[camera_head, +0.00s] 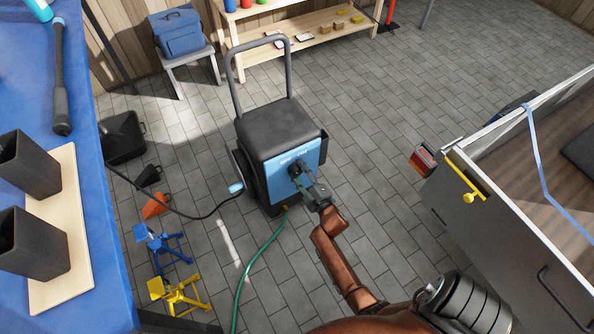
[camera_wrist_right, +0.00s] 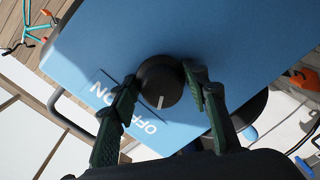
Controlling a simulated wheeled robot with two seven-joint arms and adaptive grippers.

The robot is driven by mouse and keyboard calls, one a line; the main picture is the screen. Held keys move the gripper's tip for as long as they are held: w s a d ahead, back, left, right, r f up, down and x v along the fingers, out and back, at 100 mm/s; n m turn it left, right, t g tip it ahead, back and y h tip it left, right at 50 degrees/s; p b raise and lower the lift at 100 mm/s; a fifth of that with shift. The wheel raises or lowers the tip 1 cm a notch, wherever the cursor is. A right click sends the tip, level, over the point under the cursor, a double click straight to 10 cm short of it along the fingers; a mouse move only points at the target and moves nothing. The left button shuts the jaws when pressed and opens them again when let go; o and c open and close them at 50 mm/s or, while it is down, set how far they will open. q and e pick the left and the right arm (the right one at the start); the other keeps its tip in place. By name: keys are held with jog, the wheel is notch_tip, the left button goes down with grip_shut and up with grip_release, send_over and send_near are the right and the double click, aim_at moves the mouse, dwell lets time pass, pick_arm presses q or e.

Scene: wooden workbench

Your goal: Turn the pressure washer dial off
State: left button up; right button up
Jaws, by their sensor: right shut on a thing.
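The pressure washer (camera_head: 280,130) stands on the paved floor with a black top, a blue front panel and a tall handle. Its round black dial (camera_wrist_right: 160,83) is on the blue panel, with white OFF and ON lettering (camera_wrist_right: 142,122) beside it. The white mark on the dial points down in the wrist view, toward the OFF end of the lettering. My right gripper (camera_head: 299,172) is at the panel; in the wrist view its green fingers (camera_wrist_right: 160,78) are closed around both sides of the dial. My left gripper is not in view.
A green hose (camera_head: 262,252) and a black hose (camera_head: 190,215) run from the washer over the floor. Blue (camera_head: 163,245) and yellow (camera_head: 178,293) stands are at left. A grey truck bed (camera_head: 500,215) is at right. Paving between washer and truck is clear.

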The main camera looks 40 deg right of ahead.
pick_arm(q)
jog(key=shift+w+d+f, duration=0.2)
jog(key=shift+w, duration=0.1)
pick_arm(e)
jog(key=shift+f+n, duration=0.2)
jog(key=shift+n, duration=0.2)
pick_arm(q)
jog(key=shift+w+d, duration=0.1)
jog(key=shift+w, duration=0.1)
pick_arm(e)
jog(key=o, duration=0.9)
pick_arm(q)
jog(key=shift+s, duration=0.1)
pick_arm(e)
jog(key=shift+r, duration=0.1)
jog(key=v, duration=0.7)
jog(key=shift+s+a, duration=0.15)
jog(key=shift+s, duration=0.15)
